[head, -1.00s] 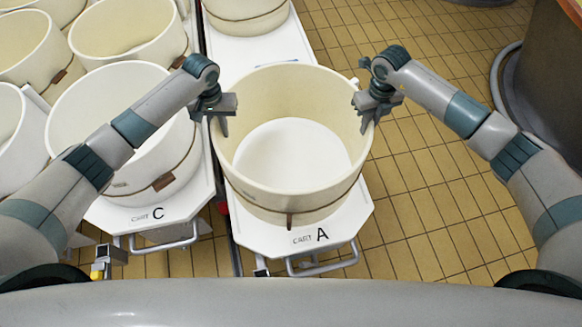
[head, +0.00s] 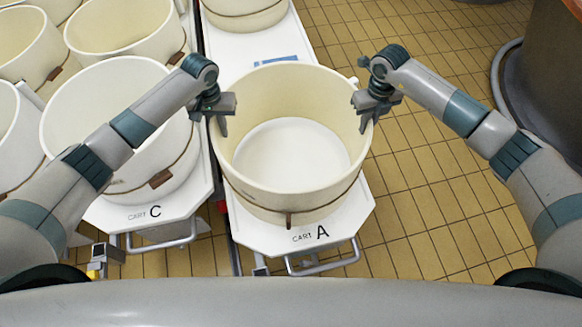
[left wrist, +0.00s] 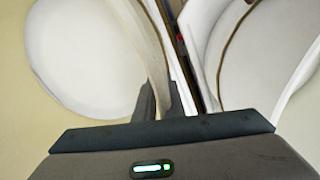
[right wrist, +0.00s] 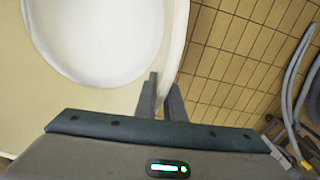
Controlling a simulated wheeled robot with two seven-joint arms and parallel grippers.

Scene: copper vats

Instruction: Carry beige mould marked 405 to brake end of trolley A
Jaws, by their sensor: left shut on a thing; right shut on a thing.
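A large beige round mould (head: 240,165), open and empty with a pale floor, is over the near part of trolley A (head: 352,218). I cannot read a number on it, nor tell whether its base touches the deck. My left gripper (head: 222,122) is shut on its left rim. The left wrist view shows the rim between the fingers (left wrist: 157,100). My right gripper (head: 366,120) is shut on its right rim, also seen in the right wrist view (right wrist: 163,98). The trolley's near edge bears the label "CART A" and a bar handle (head: 322,266).
Cart C (head: 150,213) stands close on the left with a mould (head: 60,130) on it. More moulds stand at upper left. Another mould (head: 245,14) sits on the far part of trolley A, behind a blue marking (head: 265,60). Tiled floor is clear on the right, before a dark vat (head: 550,80).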

